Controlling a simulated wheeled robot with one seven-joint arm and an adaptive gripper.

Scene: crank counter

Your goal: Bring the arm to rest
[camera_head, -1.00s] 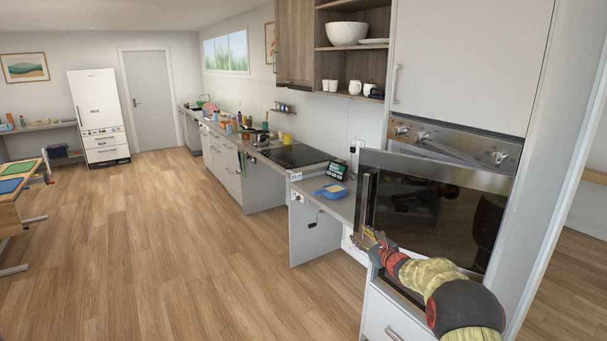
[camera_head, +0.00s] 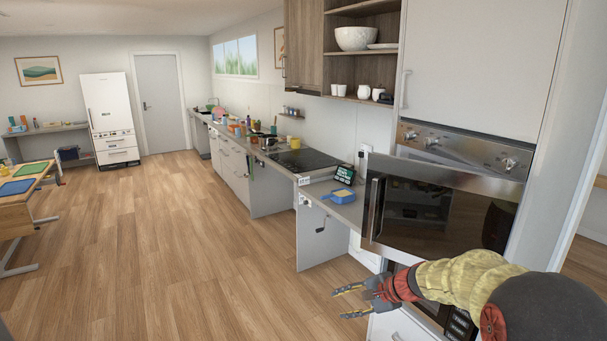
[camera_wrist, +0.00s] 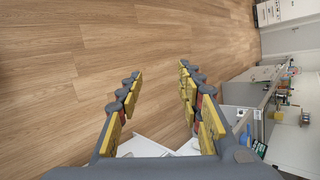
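My gripper (camera_head: 352,302) is at the lower right of the head view, at the end of my yellow and red arm. Its two fingers point left over the floor, in front of the oven column and below the counter top. In the wrist view my gripper (camera_wrist: 160,84) shows its yellow-padded fingers spread apart, with only wood floor between the tips. It is open and holds nothing.
The oven door (camera_head: 434,208) stands ajar close behind my arm. A blue pan (camera_head: 339,195) and a small dark screen (camera_head: 344,174) are on the counter nearby. A crank (camera_head: 321,229) hangs below the counter front. The wood floor (camera_head: 190,260) to the left is clear.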

